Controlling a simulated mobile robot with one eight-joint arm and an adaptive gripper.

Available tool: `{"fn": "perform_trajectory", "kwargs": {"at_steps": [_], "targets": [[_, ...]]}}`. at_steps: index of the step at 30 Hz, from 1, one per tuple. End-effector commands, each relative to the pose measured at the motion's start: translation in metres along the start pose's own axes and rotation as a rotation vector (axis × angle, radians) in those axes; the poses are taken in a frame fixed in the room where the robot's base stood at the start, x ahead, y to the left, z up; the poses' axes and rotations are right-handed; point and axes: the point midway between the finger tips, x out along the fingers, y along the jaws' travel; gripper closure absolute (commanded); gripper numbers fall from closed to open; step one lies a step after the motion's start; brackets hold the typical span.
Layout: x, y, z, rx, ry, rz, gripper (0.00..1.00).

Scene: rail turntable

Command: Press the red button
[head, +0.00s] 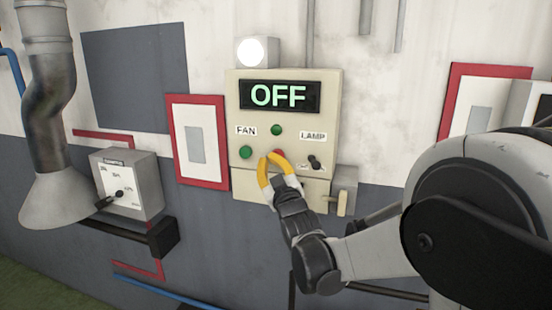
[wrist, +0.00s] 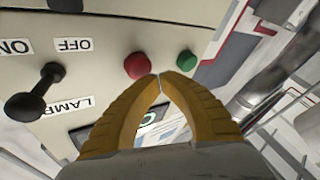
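The red button (head: 279,153) is on the beige control panel (head: 238,112), partly hidden by my gripper in the head view. In the wrist view the red button (wrist: 138,66) shows just left of and above my fingertips. My gripper (head: 270,156) has yellow fingers and is in front of the panel's lower part. In the wrist view my gripper (wrist: 159,76) has its fingertips together, with nothing seen between them. I cannot tell whether they touch the button. The display (head: 279,95) reads OFF.
A green button (head: 245,152) is left of the red one, under the FAN label. A black lamp lever (head: 314,162) is to the right, and also shows in the wrist view (wrist: 34,92). A grey box with a yellowish handle (head: 343,203) adjoins the panel's lower right.

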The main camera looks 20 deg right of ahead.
Motion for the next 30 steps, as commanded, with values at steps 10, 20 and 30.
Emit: {"fn": "perform_trajectory", "kwargs": {"at_steps": [10, 20, 30], "targets": [[-0.024, -0.013, -0.013, 0.003, 0.001, -0.002, 1.0], [-0.04, -0.022, -0.021, 0.001, 0.0, 0.0, 1.0], [-0.04, -0.021, -0.021, 0.001, 0.0, 0.0, 1.0]]}}
